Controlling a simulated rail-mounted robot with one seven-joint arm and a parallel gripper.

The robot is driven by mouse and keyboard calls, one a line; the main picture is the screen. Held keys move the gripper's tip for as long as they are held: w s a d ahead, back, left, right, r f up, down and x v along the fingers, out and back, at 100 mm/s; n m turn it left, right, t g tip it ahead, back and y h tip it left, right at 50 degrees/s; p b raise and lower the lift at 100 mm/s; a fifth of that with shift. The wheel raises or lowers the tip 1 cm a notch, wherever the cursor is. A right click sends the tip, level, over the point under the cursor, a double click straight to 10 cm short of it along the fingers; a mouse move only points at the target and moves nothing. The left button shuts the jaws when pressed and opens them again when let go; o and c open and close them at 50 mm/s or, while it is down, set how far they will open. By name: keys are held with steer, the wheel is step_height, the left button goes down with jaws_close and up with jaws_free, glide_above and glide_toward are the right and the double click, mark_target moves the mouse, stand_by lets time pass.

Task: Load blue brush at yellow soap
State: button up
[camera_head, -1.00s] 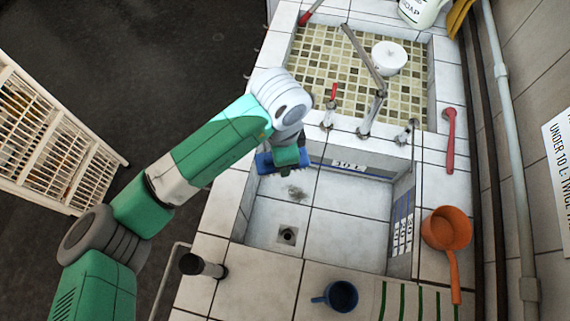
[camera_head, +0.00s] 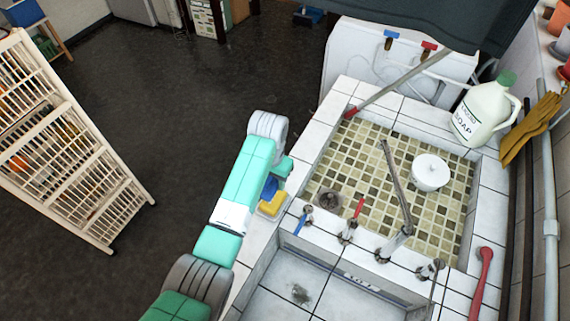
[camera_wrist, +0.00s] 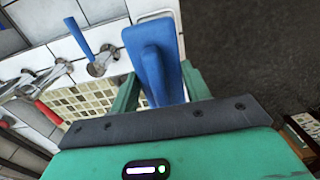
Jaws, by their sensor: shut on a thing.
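The blue brush (camera_head: 269,187) is held in my gripper (camera_head: 282,169), which is shut on it. In the wrist view the brush (camera_wrist: 155,60) stands between the two green fingers, its wide end away from the palm. The yellow soap (camera_head: 272,204) is at the left tiled ledge, just below the brush in the head view. The two look very close; I cannot tell whether they touch. The soap does not show in the wrist view. My arm hides part of the brush and the ledge.
Taps with a blue handle (camera_head: 302,220) and a red handle (camera_head: 352,218) stand right of the soap. A mosaic basin (camera_head: 350,165) holds a white round pot (camera_head: 430,172). A soap jug (camera_head: 485,112) stands at the back right. A white crate rack (camera_head: 70,150) is at the left.

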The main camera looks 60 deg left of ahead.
mark_target(272, 189)
steer(key=shift+s+f+b, duration=0.1)
steer(key=shift+f+b, duration=2.6)
steer(key=shift+f, duration=0.35)
steer(key=shift+r, duration=0.1)
steer(key=shift+f, duration=0.65)
steer(key=shift+r, duration=0.1)
step_height(272, 189, up, 5)
steer(key=p, duration=0.5)
steer(key=shift+r, duration=0.95)
